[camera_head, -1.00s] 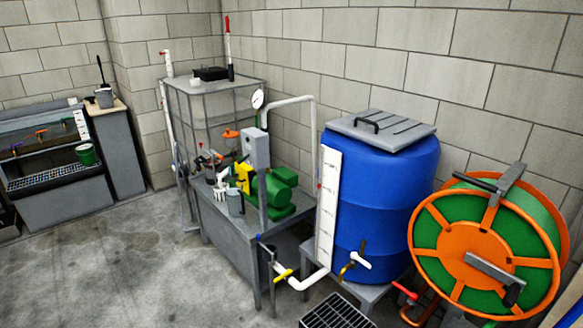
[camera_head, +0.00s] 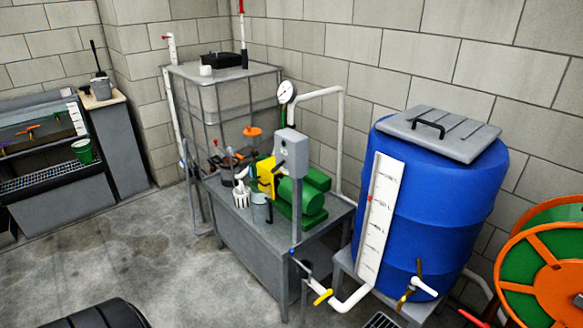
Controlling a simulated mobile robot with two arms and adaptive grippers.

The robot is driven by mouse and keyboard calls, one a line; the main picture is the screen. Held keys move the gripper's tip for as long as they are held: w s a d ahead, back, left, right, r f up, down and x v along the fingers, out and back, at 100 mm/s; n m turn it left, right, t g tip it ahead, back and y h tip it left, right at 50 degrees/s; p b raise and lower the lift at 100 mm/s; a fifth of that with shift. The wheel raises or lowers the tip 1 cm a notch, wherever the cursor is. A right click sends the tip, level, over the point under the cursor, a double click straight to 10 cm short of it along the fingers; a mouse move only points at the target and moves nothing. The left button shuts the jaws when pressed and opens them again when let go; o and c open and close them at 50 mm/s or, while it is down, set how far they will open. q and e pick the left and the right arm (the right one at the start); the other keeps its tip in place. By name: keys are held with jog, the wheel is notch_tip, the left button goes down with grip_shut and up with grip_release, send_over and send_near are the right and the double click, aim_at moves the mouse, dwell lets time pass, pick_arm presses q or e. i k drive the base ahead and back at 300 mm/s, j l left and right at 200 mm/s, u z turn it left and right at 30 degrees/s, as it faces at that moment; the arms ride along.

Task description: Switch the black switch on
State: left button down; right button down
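A grey switch box (camera_head: 291,152) stands on a post at the front edge of the metal bench, beside the green pump (camera_head: 297,196). A small black switch (camera_head: 279,166) shows on the box's left-facing side. It is too small to tell its position. Neither of my grippers is in view.
A metal bench (camera_head: 245,245) carries the pump, a grey jug (camera_head: 261,208) and small tools. A caged tank (camera_head: 235,100) stands behind. A blue barrel (camera_head: 440,200) and an orange-green reel (camera_head: 545,270) stand right. White pipe with a yellow-handled valve (camera_head: 322,297) runs low. The concrete floor (camera_head: 150,240) at left is clear.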

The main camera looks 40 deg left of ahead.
aim_at(274, 169)
jog(key=j+z, duration=0.1)
jog(key=j, duration=1.55)
